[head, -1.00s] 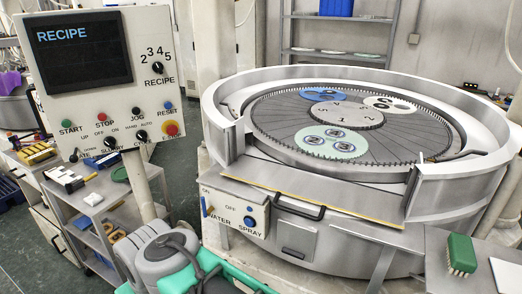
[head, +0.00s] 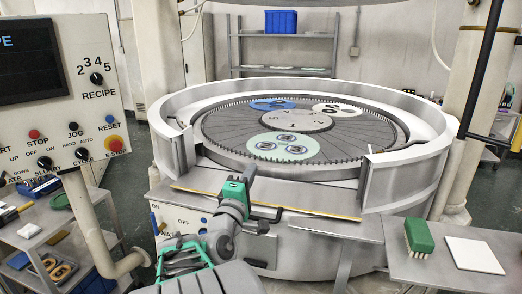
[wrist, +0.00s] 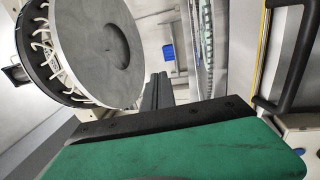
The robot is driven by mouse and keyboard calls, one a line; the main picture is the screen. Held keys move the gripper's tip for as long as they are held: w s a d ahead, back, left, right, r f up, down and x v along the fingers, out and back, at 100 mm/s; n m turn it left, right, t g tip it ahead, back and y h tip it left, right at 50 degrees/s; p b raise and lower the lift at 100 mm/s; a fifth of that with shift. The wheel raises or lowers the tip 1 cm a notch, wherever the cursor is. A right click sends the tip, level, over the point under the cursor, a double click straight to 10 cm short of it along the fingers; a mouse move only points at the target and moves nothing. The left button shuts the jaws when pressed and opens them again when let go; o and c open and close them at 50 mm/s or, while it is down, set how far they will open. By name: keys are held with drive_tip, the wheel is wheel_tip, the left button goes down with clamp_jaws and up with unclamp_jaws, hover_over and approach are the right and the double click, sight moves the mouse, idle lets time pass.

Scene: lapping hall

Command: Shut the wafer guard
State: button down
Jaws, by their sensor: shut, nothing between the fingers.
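The wafer guard (head: 318,203) is a grey metal panel with a yellow edge strip. It lies folded down and outward at the front gap of the round machine's wall, so the gap stands open. Its black handle (head: 268,215) is on the front side, partly behind my arm; in the wrist view the handle (wrist: 293,60) is at the upper right, beside the yellow strip. My gripper (head: 249,172) is in front of the guard, close to the handle. In the wrist view my gripper (wrist: 157,88) has its dark fingers together and empty, apart from the handle.
The toothed plate (head: 225,135) carries wafer carriers inside the ring wall (head: 405,180). The control panel (head: 75,130) stands at left. A dark post (head: 484,75) rises at right.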

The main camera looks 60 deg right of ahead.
drive_tip(key=p+x, duration=0.3)
drive_tip(key=x, duration=0.7)
drive_tip(key=shift+d+p, duration=0.25)
drive_tip(key=shift+p, duration=0.05)
drive_tip(key=shift+w+f, duration=0.15)
idle(0.7)
